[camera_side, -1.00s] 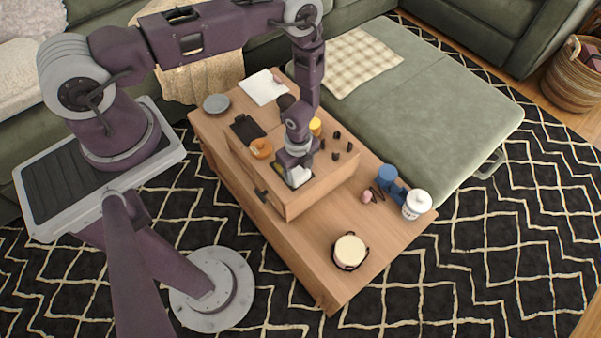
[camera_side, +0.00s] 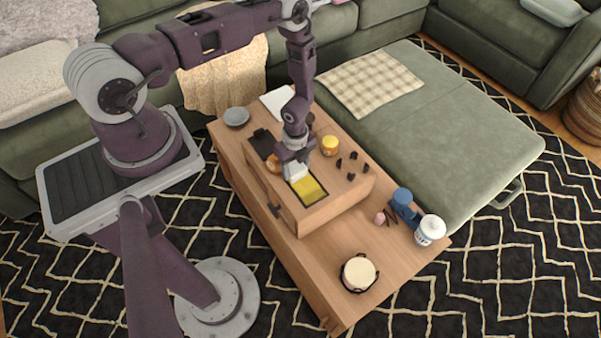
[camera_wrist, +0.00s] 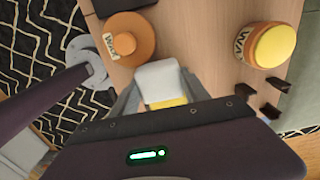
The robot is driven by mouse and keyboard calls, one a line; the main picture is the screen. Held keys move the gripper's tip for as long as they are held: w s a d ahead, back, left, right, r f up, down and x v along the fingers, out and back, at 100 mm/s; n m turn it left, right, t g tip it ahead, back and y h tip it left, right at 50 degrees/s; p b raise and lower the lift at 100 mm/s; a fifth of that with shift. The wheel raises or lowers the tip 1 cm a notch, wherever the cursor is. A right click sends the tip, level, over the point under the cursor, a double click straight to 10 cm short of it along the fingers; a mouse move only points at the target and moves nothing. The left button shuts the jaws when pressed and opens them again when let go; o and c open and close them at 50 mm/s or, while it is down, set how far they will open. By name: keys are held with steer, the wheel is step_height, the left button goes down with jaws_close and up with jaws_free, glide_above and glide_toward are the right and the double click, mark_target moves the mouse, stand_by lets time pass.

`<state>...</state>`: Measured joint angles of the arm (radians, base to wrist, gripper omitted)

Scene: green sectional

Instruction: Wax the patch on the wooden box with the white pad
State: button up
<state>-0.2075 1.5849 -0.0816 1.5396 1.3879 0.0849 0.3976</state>
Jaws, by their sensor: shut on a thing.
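My gripper (camera_side: 296,165) is shut on the white pad (camera_side: 297,173), which also shows between the fingers in the wrist view (camera_wrist: 158,78). The pad is at the far end of the dark-edged patch on top of the wooden box (camera_side: 330,207). The patch (camera_side: 311,188) shows yellow beside the pad, and a strip of it shows in the wrist view (camera_wrist: 168,103). The pad looks low over the box top; I cannot tell whether it touches. The pad and my gripper hide part of the patch.
An open wax jar (camera_wrist: 265,50) and its orange lid (camera_wrist: 125,42) stand on the box near my gripper. Small black pieces (camera_side: 352,163) and a dark slab (camera_side: 261,142) are also there. A blue object (camera_side: 403,203), white jar (camera_side: 430,230) and round pot (camera_side: 358,273) stand on the lower table.

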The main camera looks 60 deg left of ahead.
mark_target(317, 199)
steer(key=shift+w+d, duration=0.25)
steer(key=shift+d, duration=5.05)
steer(key=shift+a+r, duration=0.1)
steer(key=shift+a, duration=5.15)
steer(key=shift+r, duration=3.9)
